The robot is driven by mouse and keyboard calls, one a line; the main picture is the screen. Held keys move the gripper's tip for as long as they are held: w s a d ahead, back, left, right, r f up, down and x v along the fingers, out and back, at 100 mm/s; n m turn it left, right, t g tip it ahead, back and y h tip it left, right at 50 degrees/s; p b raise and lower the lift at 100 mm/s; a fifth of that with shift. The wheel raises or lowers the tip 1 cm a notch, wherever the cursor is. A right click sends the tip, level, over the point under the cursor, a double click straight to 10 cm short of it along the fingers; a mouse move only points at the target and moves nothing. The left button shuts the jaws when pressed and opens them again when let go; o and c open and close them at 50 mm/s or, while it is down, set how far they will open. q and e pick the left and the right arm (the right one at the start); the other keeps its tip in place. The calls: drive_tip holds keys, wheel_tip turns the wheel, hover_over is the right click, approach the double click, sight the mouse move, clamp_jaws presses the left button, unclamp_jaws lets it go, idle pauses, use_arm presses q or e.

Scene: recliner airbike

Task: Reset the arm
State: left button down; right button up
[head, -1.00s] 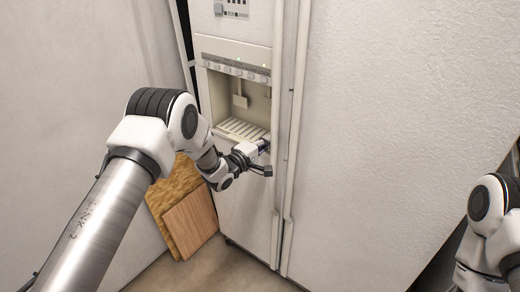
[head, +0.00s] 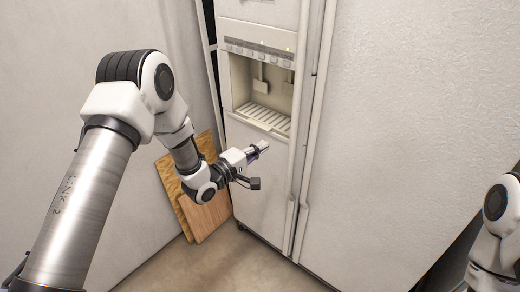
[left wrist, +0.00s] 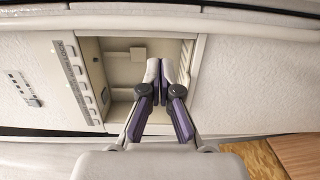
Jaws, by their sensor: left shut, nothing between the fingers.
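My left gripper (head: 258,149) is shut and empty in the head view. It is in front of the refrigerator, a little below the dispenser recess. In the left wrist view its two fingers (left wrist: 160,75) lie side by side, pointing toward the recess. My left arm (head: 140,110) reaches in from the left, bent at the elbow. My right arm (head: 490,215) shows only in part at the right edge, and its gripper is out of view. The dispenser recess (head: 262,85) holds paddles and a slatted tray (head: 265,117), with nothing standing on it.
A white refrigerator (head: 410,130) with two doors and long vertical handles (head: 312,130) fills the middle and right. Wooden boards (head: 205,215) lean by the wall at its left. The floor (head: 225,265) in front is bare.

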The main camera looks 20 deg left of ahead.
use_arm(q)
drive_tip(key=s+d+f+g+y, duration=0.1)
drive_tip(key=s+f+g+y, duration=0.15)
drive_tip(key=s+f, duration=0.6)
drive_tip(key=s+d+f+g+y, duration=0.1)
drive_tip(key=s+f+g, duration=0.4)
drive_tip(key=f, duration=0.6)
drive_tip(key=s+a+f+m+g+y, duration=0.1)
drive_tip(key=s+f+m+g, duration=0.1)
drive_tip(key=s, duration=0.7)
drive_tip(key=s+a+f+m+g+y, duration=0.1)
drive_tip(key=s+a+f+m+g, duration=0.1)
drive_tip(key=s+m, duration=0.4)
drive_tip(key=s+a+f+m+g+y, duration=0.2)
drive_tip(key=s+f+m+g, duration=0.1)
drive_tip(key=s, duration=0.9)
drive_tip(key=shift+s+f+m+g, duration=0.15)
drive_tip(key=shift+s+m+g, duration=0.1)
drive_tip(key=shift+m+g, duration=0.65)
